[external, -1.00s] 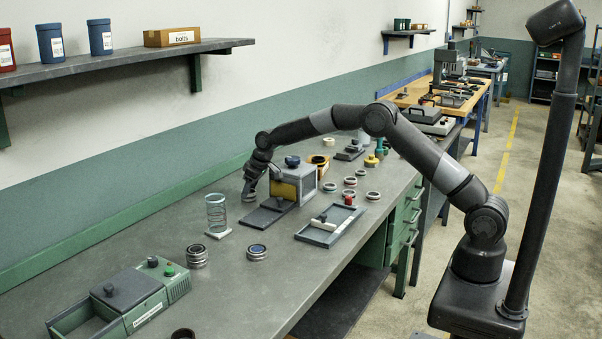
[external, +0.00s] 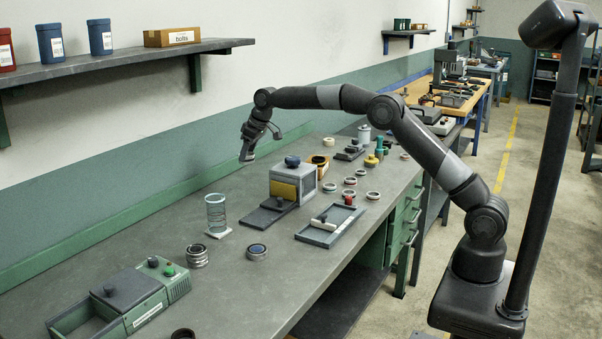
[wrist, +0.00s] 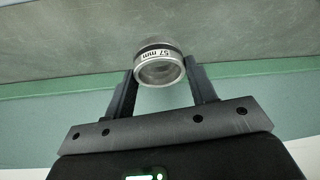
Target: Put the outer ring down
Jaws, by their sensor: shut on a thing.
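My gripper (external: 247,157) hangs above the grey workbench (external: 150,252), near the wall and behind the grey box with the yellow front. In the wrist view my gripper (wrist: 158,84) is shut on a metal ring (wrist: 159,66) labelled "57 mm". The ring sits between the two black fingertips, its open end partly facing the camera. In the external view the ring is too small to make out at the fingertips.
The grey box (external: 310,178) stands right of my gripper. A clear cylinder with rings (external: 216,213), ring stacks (external: 197,256) and a shallow tray (external: 329,226) are nearer. Several loose rings (external: 350,181) lie right of the box. The wall-side bench strip is largely clear.

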